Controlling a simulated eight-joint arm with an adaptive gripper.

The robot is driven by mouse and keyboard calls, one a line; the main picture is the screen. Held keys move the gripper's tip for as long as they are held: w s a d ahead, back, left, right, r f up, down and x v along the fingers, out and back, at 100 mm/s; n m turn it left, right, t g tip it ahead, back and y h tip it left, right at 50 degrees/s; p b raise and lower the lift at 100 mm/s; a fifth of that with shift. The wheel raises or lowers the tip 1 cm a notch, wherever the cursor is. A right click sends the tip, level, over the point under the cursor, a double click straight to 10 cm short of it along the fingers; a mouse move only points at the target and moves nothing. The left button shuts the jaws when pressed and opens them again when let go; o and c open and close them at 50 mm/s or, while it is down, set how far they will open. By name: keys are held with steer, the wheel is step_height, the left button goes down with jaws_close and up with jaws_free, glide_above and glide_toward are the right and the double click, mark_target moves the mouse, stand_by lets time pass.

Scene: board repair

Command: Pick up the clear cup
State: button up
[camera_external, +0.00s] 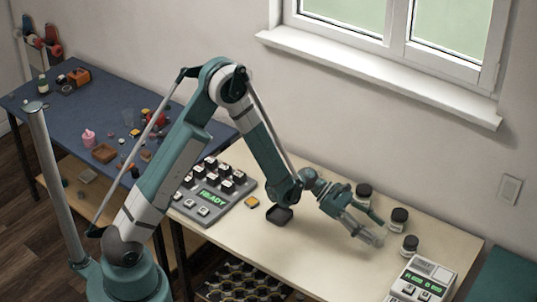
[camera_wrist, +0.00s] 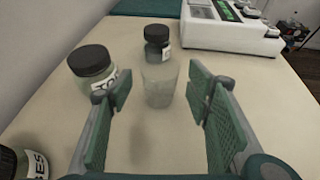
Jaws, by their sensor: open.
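The clear cup (camera_wrist: 160,86) stands upright on the table between and just beyond my open fingers in the wrist view. My gripper (camera_wrist: 163,90) is open and empty, with one green padded finger on each side of the cup. I see no contact between the fingers and the cup. In the external view, my gripper (camera_external: 366,228) reaches low over the right part of the table, and the cup (camera_external: 371,236) shows faintly at its fingertips, partly hidden by them.
A black-lidded jar (camera_wrist: 92,68) stands close by the left finger. Another jar (camera_wrist: 157,40) stands right behind the cup. A third jar (camera_wrist: 22,163) is at lower left. A white device (camera_wrist: 232,32) sits at back right. A black tray (camera_external: 279,214) lies left of my gripper.

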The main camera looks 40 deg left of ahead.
mark_target(380, 233)
steer(key=shift+b+x, duration=0.35)
steer(key=shift+x, duration=1.25)
steer(key=shift+c, duration=0.3)
steer(key=c, duration=0.8)
